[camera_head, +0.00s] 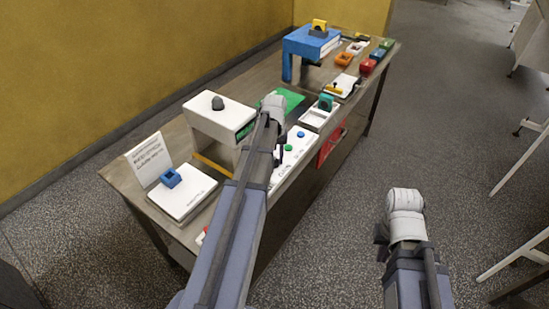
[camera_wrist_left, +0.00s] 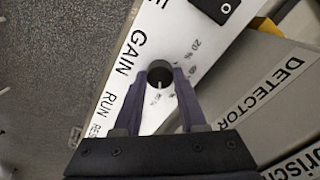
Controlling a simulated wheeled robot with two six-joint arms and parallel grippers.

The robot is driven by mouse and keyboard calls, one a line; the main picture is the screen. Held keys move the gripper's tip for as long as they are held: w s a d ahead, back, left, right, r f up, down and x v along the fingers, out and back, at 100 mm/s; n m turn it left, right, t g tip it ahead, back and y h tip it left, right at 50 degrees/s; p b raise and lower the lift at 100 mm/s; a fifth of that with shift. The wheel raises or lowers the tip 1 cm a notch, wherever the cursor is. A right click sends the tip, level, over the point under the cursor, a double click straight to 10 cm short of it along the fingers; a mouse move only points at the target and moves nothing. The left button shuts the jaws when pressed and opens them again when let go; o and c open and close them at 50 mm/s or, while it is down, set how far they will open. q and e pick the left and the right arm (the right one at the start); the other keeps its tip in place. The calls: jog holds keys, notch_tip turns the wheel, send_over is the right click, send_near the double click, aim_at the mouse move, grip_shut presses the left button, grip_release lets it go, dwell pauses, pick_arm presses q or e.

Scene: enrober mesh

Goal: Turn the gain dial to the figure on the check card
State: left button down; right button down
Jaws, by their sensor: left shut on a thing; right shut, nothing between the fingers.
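The gain dial (camera_wrist_left: 160,76) is a small dark round knob on a white panel (camera_wrist_left: 201,83), beside the printed word GAIN. A pale mark shows on its lower side. Of the figures around it, 20 is readable at upper right; the others are too small or turned to read surely. My left gripper (camera_wrist_left: 161,71) is shut on the dial, one finger on each side. In the head view my left gripper (camera_head: 280,153) and arm hide the dial. My right gripper (camera_head: 381,234) is shut and empty, away from the table.
The panel carries a green button (camera_head: 288,147) and a blue button (camera_head: 301,134). A white box with a dark knob (camera_head: 218,103) stands behind. A blue arch (camera_head: 304,42) and several small coloured blocks are farther along the table. Floor at the right is clear around my right arm.

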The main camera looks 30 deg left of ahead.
aim_at(275, 160)
pick_arm(q)
jog(key=shift+c, duration=2.3)
grip_release()
notch_tip(275, 160, up, 8)
jog(key=p, duration=0.8)
jog(key=shift+f, duration=0.1)
